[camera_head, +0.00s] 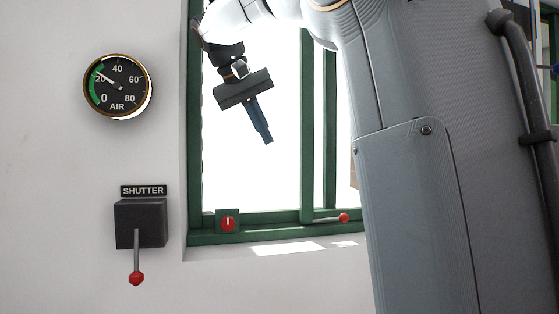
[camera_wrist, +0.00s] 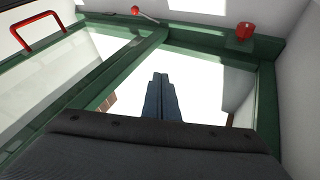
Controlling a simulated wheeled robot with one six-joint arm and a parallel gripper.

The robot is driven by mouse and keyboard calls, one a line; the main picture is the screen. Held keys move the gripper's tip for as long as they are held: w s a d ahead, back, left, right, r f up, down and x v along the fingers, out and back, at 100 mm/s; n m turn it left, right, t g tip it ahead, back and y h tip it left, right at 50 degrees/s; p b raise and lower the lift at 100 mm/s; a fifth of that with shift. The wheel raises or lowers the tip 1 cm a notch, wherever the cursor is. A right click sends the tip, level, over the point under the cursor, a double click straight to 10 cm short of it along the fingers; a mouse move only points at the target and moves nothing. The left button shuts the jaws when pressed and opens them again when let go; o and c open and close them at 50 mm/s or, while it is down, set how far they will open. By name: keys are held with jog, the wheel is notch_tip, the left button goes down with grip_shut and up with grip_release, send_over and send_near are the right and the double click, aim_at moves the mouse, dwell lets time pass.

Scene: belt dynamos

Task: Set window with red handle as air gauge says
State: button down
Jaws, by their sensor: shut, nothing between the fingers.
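The air gauge (camera_head: 118,86) hangs on the wall at left in the head view. Its white needle points up-left, near 20, within the green band. The green-framed window (camera_head: 195,130) stands right of it. In the wrist view, a red bar handle (camera_wrist: 38,32) is at upper left, on the left part of the window; in the head view I cannot make it out. My gripper (camera_head: 268,141) is shut and empty, pointing down in front of the glass. Its fingers (camera_wrist: 160,78) show before the right pane in the wrist view, apart from the red handle.
A red knob (camera_head: 228,224) on a green plate and a red-tipped lever (camera_head: 344,217) sit along the bottom frame. A black box labelled SHUTTER (camera_head: 140,222) with a red-ball lever (camera_head: 136,278), hanging down, is on the wall. My arm covers the right side.

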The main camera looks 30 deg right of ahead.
jog(key=w+d+f+p, duration=0.1)
jog(key=d+f+p, duration=0.3)
jog(key=d+f, duration=0.3)
jog(key=shift+w+d+f, duration=0.15)
jog(key=shift+d+f, duration=0.25)
jog(key=shift+d, duration=0.5)
